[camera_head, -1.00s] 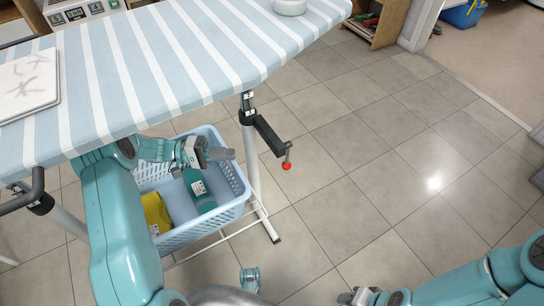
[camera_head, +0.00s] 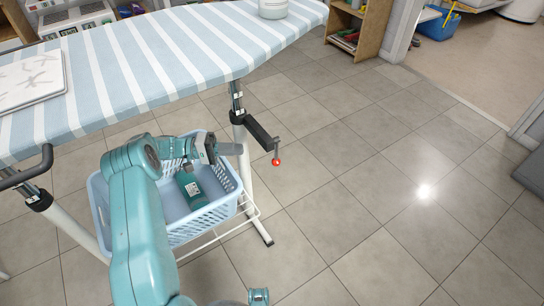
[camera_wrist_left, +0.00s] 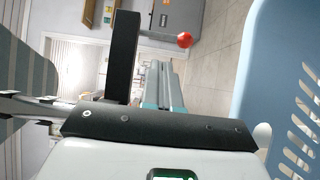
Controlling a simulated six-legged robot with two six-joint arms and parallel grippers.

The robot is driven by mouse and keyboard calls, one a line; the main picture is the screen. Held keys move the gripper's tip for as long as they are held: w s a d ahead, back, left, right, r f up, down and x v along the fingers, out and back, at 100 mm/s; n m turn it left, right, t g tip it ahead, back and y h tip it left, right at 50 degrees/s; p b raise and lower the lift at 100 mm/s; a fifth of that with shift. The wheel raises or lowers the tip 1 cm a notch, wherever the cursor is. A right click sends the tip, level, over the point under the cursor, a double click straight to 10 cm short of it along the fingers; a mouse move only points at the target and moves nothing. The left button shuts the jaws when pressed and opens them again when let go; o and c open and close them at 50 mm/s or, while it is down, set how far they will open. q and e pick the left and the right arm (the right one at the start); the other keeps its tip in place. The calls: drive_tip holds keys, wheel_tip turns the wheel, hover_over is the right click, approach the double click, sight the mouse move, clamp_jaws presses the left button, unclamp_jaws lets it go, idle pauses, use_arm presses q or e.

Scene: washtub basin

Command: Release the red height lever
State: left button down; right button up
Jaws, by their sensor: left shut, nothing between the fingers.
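The height lever has a red ball knob (camera_head: 276,162) at the end of a short grey rod. It hangs from a black bracket (camera_head: 258,132) on the leg of the striped ironing board (camera_head: 150,62). My left gripper (camera_head: 238,149) is shut and empty, to the left of the knob and apart from it, in front of the board's leg. In the left wrist view the red knob (camera_wrist_left: 184,40) shows above and slightly right of the grey fingers (camera_wrist_left: 165,85). My right gripper is out of view.
A light blue basket (camera_head: 215,222) with a green bottle (camera_head: 191,188) stands beneath my left forearm. A white container (camera_head: 273,8) and a flat white item (camera_head: 30,80) lie on the board. The tiled floor (camera_head: 370,215) to the right is clear.

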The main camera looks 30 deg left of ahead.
use_arm(q)
drive_tip(key=shift+s+a+f, duration=0.3)
drive_tip(key=shift+a+f, duration=0.2)
drive_tip(key=shift+a, duration=0.05)
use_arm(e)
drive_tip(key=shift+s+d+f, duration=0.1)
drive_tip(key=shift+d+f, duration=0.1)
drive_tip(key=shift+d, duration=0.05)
use_arm(q)
drive_tip(key=shift+w, duration=0.1)
drive_tip(key=b, duration=0.2)
approach(276, 152)
drive_tip(key=w+d+f, duration=0.2)
drive_tip(key=w+d, duration=0.2)
drive_tip(key=w, duration=0.1)
drive_tip(key=shift+s+d, duration=0.1)
drive_tip(key=shift+d, duration=0.1)
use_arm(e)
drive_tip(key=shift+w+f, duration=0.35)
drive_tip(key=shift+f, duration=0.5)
